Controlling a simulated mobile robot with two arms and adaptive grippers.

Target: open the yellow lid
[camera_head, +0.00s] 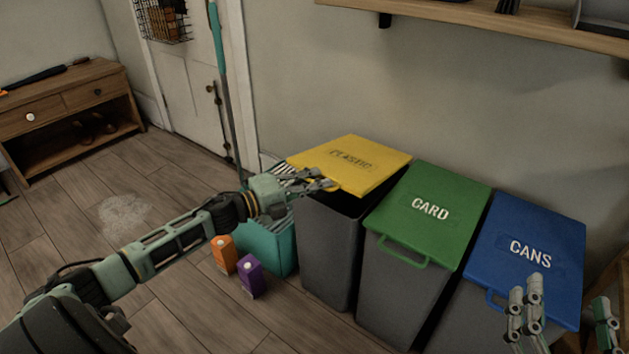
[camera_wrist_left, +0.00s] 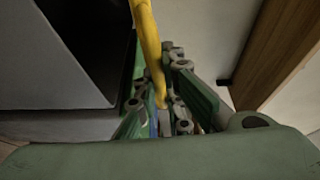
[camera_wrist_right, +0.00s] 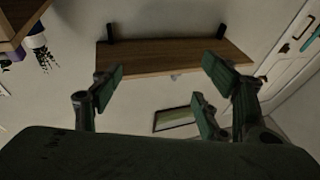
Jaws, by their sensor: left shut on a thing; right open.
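The yellow lid (camera_head: 352,163), marked PLASTIC, is on the leftmost grey bin (camera_head: 330,248). Its front edge is raised, and a dark gap shows between it and the bin rim. My left gripper (camera_head: 328,184) is shut on the lid's front edge or handle. In the left wrist view the yellow part of the lid (camera_wrist_left: 150,45) runs down between the fingers, with the dark bin opening to its left. My right gripper (camera_head: 568,318) is open and empty in front of the blue bin; its spread fingers also show in the right wrist view (camera_wrist_right: 165,85).
A green CARD lid (camera_head: 430,212) and a blue CANS lid (camera_head: 528,250) lie closed to the right. A teal crate (camera_head: 262,240) stands left of the bins, with an orange carton (camera_head: 224,254) and a purple carton (camera_head: 250,277) before it. A wooden shelf (camera_head: 480,14) is on the wall above.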

